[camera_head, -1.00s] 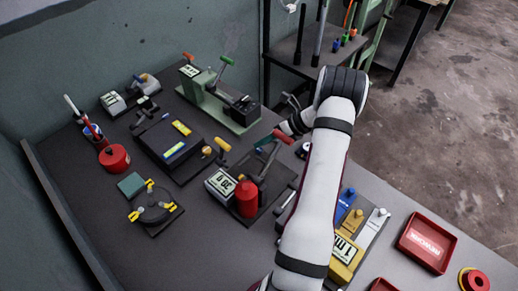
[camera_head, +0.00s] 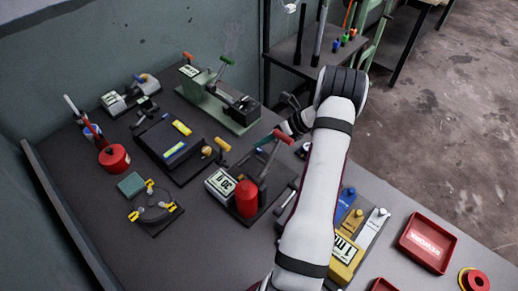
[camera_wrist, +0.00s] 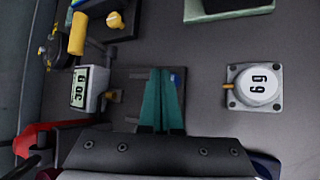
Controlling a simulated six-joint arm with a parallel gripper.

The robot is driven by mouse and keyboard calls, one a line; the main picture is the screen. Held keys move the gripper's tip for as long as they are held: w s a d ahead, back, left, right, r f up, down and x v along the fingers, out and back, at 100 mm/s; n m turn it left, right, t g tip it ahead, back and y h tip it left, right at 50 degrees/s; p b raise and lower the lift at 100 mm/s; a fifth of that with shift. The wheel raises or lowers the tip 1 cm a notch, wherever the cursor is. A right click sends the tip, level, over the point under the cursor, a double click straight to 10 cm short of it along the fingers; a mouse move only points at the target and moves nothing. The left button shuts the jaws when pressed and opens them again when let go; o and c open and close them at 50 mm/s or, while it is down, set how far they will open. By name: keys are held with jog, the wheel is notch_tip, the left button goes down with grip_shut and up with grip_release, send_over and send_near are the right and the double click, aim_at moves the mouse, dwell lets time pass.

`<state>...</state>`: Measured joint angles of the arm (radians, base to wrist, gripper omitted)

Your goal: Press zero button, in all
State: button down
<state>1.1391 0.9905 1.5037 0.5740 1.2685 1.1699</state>
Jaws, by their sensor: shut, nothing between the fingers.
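My gripper shows in the wrist view (camera_wrist: 163,75), its two teal fingers shut together with nothing between them. In the head view its teal fingertips (camera_head: 264,142) show beside the red lever handle. A white box with a digital display (camera_wrist: 82,88) stands left of the fingers; it also shows in the head view (camera_head: 219,183), beside a red cylinder (camera_head: 247,198). A small blue patch (camera_wrist: 178,80) shows at the fingers' right edge, partly hidden by them. A white round dial (camera_wrist: 258,88) lies to the right, apart from the fingers. I cannot tell which part is the zero button.
A green press (camera_head: 228,108) and a black unit with a lit screen (camera_head: 170,150) stand farther back. A yellow display block (camera_head: 345,250) and red trays (camera_head: 427,243) are on the right. The bench is bare at the front left.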

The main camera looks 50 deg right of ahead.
jog(key=shift+f, duration=0.15)
dwell(0.4)
jog(key=shift+f, duration=0.25)
jog(key=shift+f, duration=0.45)
dwell(0.6)
jog(key=shift+r, duration=0.9)
jog(key=shift+r, duration=2.5)
